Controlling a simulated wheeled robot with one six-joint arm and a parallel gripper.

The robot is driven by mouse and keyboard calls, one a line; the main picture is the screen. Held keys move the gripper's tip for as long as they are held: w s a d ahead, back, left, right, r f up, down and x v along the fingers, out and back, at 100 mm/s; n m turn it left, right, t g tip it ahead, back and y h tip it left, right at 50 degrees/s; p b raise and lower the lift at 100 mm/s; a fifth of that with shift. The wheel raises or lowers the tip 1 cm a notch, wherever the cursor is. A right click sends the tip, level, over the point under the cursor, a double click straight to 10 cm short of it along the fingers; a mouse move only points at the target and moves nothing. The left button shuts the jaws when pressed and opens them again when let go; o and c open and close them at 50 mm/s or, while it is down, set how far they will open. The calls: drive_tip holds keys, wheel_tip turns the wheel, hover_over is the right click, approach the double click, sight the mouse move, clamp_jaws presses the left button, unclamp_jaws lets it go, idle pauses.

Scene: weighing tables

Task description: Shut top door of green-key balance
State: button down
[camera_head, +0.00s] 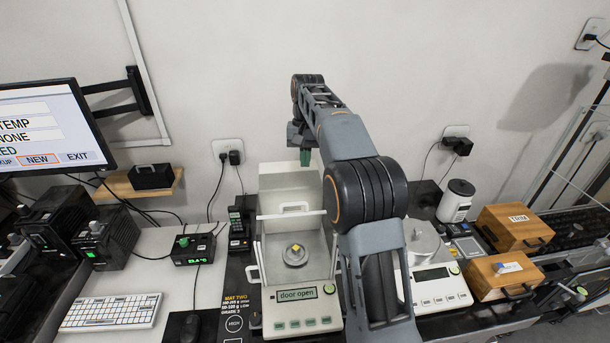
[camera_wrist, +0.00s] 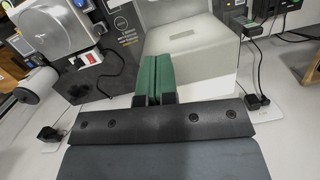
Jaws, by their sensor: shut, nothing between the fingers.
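The balance (camera_head: 279,308) with a row of green keys stands left of my arm, and its display (camera_head: 296,294) reads "door open". Its chamber looks open from above, with a pan (camera_head: 295,257) inside bearing a small yellow piece (camera_head: 296,247). A pale panel with a handle (camera_head: 285,208) crosses the chamber's back; I cannot tell whether it is the top door. My gripper (camera_head: 305,158) has green fingers, pressed together and empty, above the balance's rear housing (camera_head: 285,182). In the wrist view the shut fingers (camera_wrist: 153,80) overlap a white housing (camera_wrist: 195,45).
A second balance (camera_head: 440,291) stands right of my arm, near two wooden boxes (camera_head: 515,228) (camera_head: 490,276). A keyboard (camera_head: 112,312), a small readout box (camera_head: 193,249) and a monitor (camera_head: 50,128) are at left. The wall (camera_head: 225,70) is close behind.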

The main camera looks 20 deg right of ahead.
drive_tip(key=w+d+r+g+p, duration=0.1)
drive_tip(key=w+d+p, duration=0.1)
drive_tip(key=w, duration=0.1)
drive_tip(key=m+b, duration=0.1)
drive_tip(key=b, duration=0.3)
approach(305, 210)
drive_tip(key=w+f, duration=0.1)
drive_tip(key=f, duration=0.1)
drive_tip(key=w+d+f, duration=0.1)
drive_tip(key=w+f, duration=0.1)
drive_tip(key=shift+w+d+f, duration=0.1)
drive_tip(key=shift+w+f, duration=0.05)
drive_tip(key=shift+s+a+f, duration=0.15)
drive_tip(key=shift+s+a, duration=0.15)
drive_tip(key=shift+s, duration=0.45)
drive_tip(key=shift+s+a+f, duration=0.2)
drive_tip(key=shift+s+a, duration=0.1)
drive_tip(key=shift+s, duration=0.45)
